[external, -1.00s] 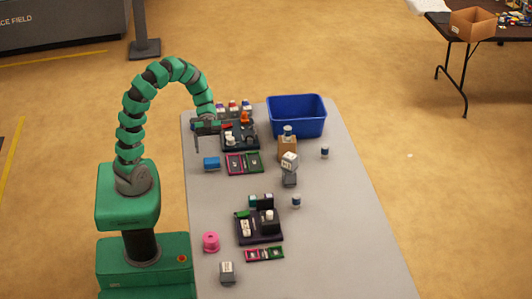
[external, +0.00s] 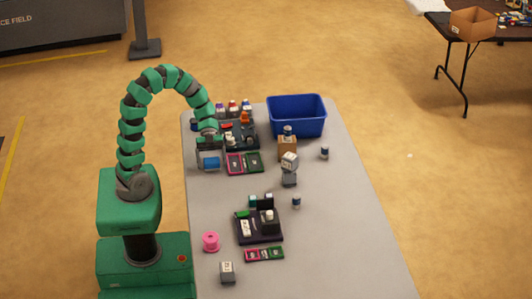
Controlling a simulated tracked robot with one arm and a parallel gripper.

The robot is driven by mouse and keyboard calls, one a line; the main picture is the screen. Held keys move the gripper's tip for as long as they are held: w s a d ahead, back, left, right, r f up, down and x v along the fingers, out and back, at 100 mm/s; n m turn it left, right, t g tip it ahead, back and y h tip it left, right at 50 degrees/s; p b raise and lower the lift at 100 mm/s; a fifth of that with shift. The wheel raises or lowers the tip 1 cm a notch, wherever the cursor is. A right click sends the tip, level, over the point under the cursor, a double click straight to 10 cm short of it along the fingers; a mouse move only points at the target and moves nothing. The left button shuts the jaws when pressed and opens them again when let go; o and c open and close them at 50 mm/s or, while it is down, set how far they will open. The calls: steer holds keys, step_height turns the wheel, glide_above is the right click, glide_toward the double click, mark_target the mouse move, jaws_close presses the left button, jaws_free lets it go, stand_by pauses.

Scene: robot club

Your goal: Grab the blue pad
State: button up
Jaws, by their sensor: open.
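The blue pad (external: 211,163) is a small blue block with a paler lower part, at the left edge of the grey table. My gripper (external: 209,154) is open and points down over it, with the fingers close to the pad. Whether the fingers touch the pad or only hang around its top, I cannot tell at this size. The pad's upper part is partly hidden by the gripper.
A tray with pink and green sections (external: 244,163) lies just right of the pad. A dark board (external: 241,143) with small parts stands behind it, and a blue bin (external: 297,116) is farther back. The table front of the pad is clear down to a pink spool (external: 211,242).

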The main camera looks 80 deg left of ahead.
mark_target(212, 160)
steer(key=c, duration=1.1)
steer(key=shift+o, duration=0.2)
steer(key=shift+r+p, duration=0.7)
steer(key=shift+r, duration=0.4)
steer(key=shift+r+p, duration=0.45)
steer(key=shift+r, duration=0.4)
steer(key=s+a+r+p, duration=0.1)
steer(key=s+a+p, duration=0.1)
steer(key=s, duration=1.3)
steer(key=shift+s+a, duration=0.15)
steer(key=shift+s, duration=0.25)
